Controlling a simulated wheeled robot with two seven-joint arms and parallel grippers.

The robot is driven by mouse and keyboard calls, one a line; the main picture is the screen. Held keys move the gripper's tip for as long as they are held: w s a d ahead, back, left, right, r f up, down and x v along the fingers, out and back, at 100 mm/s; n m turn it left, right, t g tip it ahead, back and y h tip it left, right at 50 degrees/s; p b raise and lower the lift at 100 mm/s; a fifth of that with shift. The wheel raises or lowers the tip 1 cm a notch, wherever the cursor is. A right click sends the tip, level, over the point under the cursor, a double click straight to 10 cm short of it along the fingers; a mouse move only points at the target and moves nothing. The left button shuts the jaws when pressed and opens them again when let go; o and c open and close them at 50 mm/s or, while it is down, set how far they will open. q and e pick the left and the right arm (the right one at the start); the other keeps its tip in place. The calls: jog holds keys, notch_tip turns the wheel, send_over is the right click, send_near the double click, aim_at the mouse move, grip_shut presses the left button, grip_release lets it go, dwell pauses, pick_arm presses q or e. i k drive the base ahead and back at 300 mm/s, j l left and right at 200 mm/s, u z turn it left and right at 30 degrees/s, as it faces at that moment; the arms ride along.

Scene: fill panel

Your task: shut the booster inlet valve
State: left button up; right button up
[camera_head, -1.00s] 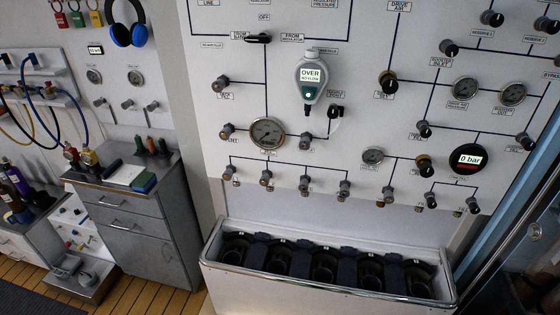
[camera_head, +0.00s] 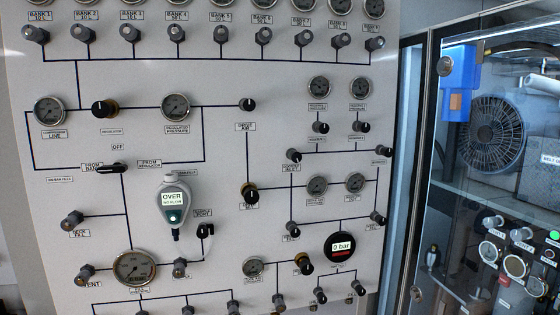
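The booster inlet valve (camera_head: 294,156) is a small dark knob on the white fill panel (camera_head: 85,215), right of the panel's middle. Its small label sits just below it, and a line runs from it to the right toward the bypass valve (camera_head: 384,151). The knob is too small to tell how far it is turned. Neither of my grippers shows in this view, and nothing is in front of the valve.
Gauges (camera_head: 317,186) and a round black "0 bar" display (camera_head: 340,246) sit below the valve. A grey handheld analyser reading "OVER" (camera_head: 173,200) hangs left of it. A glass-doored cabinet with a fan (camera_head: 497,130) stands at the right.

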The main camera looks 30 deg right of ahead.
aim_at(295, 156)
jog(key=z, duration=0.9)
jog(key=i, duration=0.25)
